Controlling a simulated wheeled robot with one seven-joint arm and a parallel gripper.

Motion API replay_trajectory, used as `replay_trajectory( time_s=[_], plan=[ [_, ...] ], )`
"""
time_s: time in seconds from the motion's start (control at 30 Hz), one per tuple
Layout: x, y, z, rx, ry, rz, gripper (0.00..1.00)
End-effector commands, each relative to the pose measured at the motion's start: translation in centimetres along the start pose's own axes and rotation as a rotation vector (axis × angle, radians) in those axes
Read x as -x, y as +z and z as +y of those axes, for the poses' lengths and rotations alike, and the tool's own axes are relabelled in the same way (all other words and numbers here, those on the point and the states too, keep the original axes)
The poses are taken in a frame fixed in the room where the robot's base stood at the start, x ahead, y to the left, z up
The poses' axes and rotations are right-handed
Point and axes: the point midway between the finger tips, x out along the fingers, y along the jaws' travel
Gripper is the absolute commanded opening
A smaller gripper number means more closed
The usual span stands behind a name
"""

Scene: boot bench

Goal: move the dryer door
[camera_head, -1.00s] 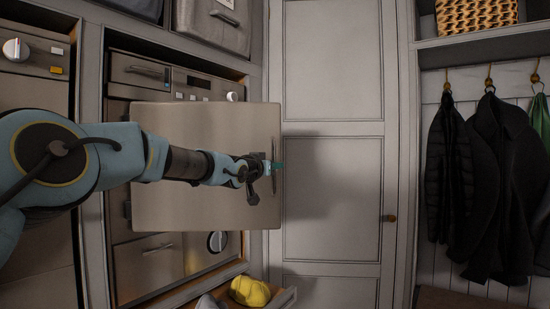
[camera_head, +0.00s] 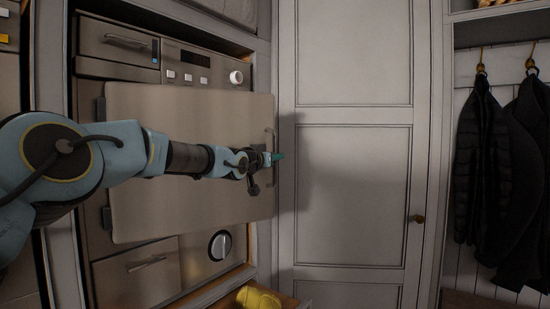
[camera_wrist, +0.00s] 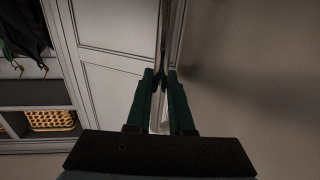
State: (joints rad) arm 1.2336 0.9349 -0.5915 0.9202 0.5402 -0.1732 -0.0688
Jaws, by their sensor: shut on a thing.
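The dryer door (camera_head: 190,115) is a flat beige-grey panel standing partly open in front of the dryer (camera_head: 130,60). Its hinges are on the left, and its vertical bar handle (camera_head: 271,140) is near the right edge. My gripper (camera_head: 275,158) is shut on that handle. In the wrist view, my gripper's two green fingers (camera_wrist: 161,80) close around the handle at the door's edge, with the door face (camera_wrist: 240,70) to the right. My arm crosses in front of the door and hides part of it. The dryer opening is hidden behind the door.
A tall grey cabinet door (camera_head: 350,80) with a round knob (camera_head: 419,219) stands right of the dryer. Dark coats (camera_head: 485,160) hang on hooks further right. A yellow item (camera_head: 258,298) lies low in front of the dryer. A woven basket (camera_wrist: 52,120) shows in the wrist view.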

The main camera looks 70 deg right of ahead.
Motion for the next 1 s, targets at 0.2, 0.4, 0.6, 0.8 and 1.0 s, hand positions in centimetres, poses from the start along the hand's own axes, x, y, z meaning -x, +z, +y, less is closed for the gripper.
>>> replay_trajectory(
  time_s=[0.2, 0.4, 0.6, 0.8, 1.0],
  plan=[
    [0.0, 0.0, -0.1, -0.002, -0.001, 0.0, 0.0],
    [0.0, 0.0, -0.1, -0.001, -0.001, 0.0, 0.4],
    [0.0, 0.0, -0.1, 0.0, -0.001, 0.0, 0.5],
    [0.2, 0.0, 0.0, -0.001, 0.0, 0.0, 0.5],
    [1.9, 0.3, -0.1, -0.003, -0.001, 0.0, 0.5]
  ],
)
